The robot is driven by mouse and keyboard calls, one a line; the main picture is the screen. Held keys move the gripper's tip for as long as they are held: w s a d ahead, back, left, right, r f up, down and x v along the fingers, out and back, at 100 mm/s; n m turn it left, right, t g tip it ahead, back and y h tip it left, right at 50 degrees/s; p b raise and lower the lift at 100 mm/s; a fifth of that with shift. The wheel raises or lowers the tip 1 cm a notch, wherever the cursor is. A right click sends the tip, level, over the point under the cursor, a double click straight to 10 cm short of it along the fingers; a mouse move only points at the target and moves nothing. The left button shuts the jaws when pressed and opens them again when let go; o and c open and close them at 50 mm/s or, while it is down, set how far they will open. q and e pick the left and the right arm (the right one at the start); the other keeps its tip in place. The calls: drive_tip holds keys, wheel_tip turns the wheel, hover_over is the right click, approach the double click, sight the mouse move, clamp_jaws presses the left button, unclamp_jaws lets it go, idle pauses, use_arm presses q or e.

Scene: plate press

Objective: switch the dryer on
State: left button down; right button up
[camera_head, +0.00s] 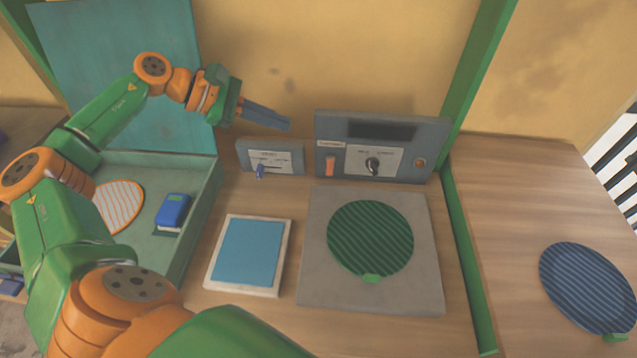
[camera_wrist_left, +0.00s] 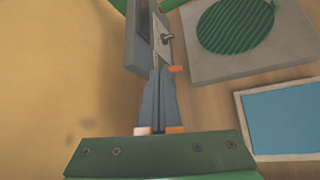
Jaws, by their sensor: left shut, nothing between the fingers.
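A grey control panel (camera_head: 383,135) stands at the back with a red rocker switch (camera_head: 330,166), a black knob (camera_head: 373,165) and a round orange spot at its right. My left gripper (camera_head: 287,125) is shut and empty, above the small box and left of the panel. In the left wrist view its fingers (camera_wrist_left: 162,72) point toward the panel (camera_wrist_left: 137,45) and its knob (camera_wrist_left: 168,37). My right gripper is out of view.
A green ribbed disc (camera_head: 370,238) lies on a grey plate (camera_head: 425,290) before the panel. A blue pad (camera_head: 247,252) lies left of it. An open teal case (camera_head: 205,215) holds a striped disc and a blue block. A blue disc (camera_head: 590,285) lies right of the green rail.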

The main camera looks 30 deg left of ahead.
use_arm(q)
drive_tip(key=b, duration=1)
approach(330, 168)
drive_tip(key=s+a+f, duration=0.2)
drive_tip(key=shift+w+a+r, duration=0.1)
drive_tip(key=shift+w+r, duration=0.1)
drive_tip(key=shift+r+p, duration=0.1)
drive_tip(key=shift+p, duration=0.2)
drive_tip(key=p+x, duration=0.3)
drive_tip(key=x, duration=0.6)
drive_tip(key=shift+p, duration=0.3)
drive_tip(key=shift+w+d+f, duration=0.3)
drive_tip(key=shift+d, duration=0.05)
